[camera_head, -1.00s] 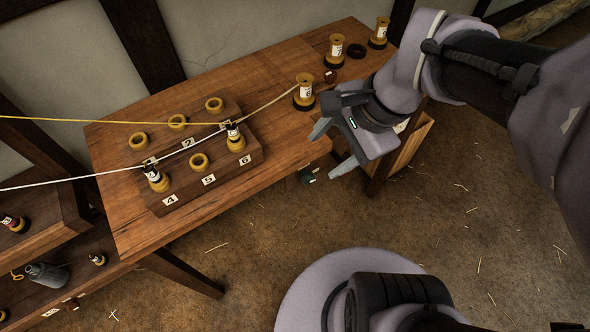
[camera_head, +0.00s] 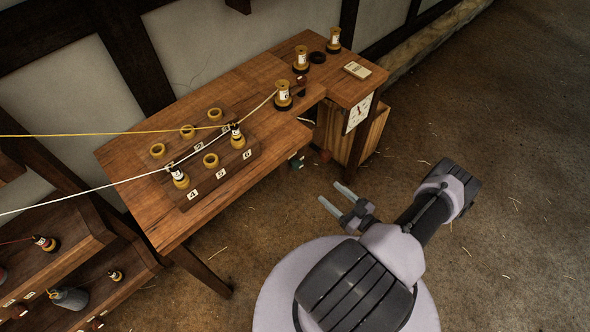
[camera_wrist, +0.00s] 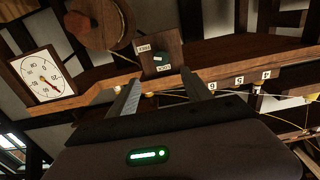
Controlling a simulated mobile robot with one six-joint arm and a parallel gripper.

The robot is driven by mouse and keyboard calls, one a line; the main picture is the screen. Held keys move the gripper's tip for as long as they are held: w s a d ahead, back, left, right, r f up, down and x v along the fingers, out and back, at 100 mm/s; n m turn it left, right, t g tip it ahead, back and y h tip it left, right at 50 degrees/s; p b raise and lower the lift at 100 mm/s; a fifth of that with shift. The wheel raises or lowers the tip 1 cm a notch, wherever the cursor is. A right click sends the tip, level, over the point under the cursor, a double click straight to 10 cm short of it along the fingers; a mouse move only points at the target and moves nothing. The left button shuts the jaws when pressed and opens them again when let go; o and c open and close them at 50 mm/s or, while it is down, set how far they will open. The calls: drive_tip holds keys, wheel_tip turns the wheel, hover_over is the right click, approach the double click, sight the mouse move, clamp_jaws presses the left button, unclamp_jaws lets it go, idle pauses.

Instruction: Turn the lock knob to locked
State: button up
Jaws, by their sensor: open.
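In the head view the knob (camera_head: 297,162) shows small and dark green below the table's front edge. My gripper (camera_head: 331,193) is open and empty, in front of and below the table edge, apart from the knob. In the wrist view its fingers (camera_wrist: 162,84) stand apart, with the knob beyond the gap between them.
The wooden table (camera_head: 225,100) holds several yellow spools and a block with numbered cups (camera_head: 240,172); yellow and white strands cross it. A white dial (camera_head: 357,113) is on the table's right end, also left in the wrist view (camera_wrist: 43,76). Shelves stand at left. The floor at right is clear.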

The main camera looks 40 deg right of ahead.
sight(299, 167)
drive_tip(key=w, duration=0.5)
drive_tip(key=w+b, duration=0.1)
drive_tip(key=w, duration=0.4)
drive_tip(key=w+a, duration=0.1)
drive_tip(key=w, duration=0.3)
drive_tip(key=shift+w+a, duration=0.1)
drive_tip(key=shift+w, duration=0.3)
clamp_jaws()
